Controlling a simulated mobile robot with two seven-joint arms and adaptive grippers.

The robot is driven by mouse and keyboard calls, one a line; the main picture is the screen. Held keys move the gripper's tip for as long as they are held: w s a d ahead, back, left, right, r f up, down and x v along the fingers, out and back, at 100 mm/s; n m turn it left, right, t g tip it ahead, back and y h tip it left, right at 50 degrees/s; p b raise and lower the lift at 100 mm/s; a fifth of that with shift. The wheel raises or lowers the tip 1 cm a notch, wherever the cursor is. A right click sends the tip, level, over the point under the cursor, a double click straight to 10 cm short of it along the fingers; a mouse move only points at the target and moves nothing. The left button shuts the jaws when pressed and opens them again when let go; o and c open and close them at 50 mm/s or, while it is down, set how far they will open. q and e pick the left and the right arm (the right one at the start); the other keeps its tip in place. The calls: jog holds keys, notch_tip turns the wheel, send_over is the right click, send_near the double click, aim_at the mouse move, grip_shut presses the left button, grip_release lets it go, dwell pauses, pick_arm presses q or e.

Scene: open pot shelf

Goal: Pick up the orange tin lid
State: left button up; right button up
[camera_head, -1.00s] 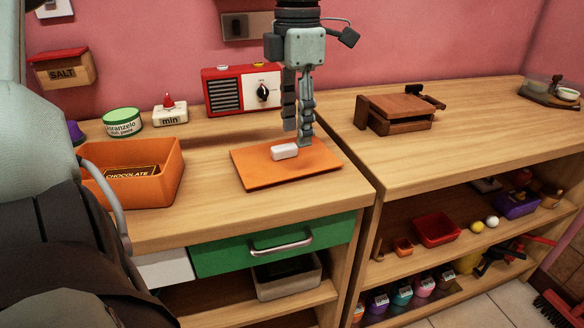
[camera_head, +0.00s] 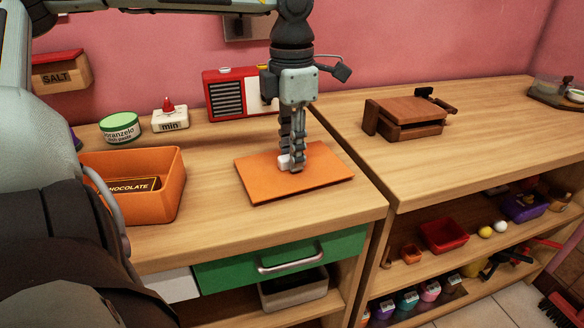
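The orange tin lid (camera_head: 325,175) is a flat orange rectangle lying on the wooden top, right of the open orange tin (camera_head: 172,190). A small white handle (camera_head: 284,161) stands near its middle, partly hidden by fingers. My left gripper (camera_head: 291,166) points straight down, its fingertips low at the handle, close to the lid's surface. The fingers look close together, but the view does not show whether they are shut on the handle. The lid looks flat on the top. My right gripper is not in view.
A chocolate bar (camera_head: 135,187) lies in the orange tin. A green-lidded can (camera_head: 120,127), a timer (camera_head: 170,122) and a red radio (camera_head: 226,97) stand behind. A wooden press-like object (camera_head: 405,115) is on the right counter. The wood in front of the lid is clear.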

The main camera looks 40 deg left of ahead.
pick_arm(q)
grip_shut()
jog(key=shift+r, duration=0.15)
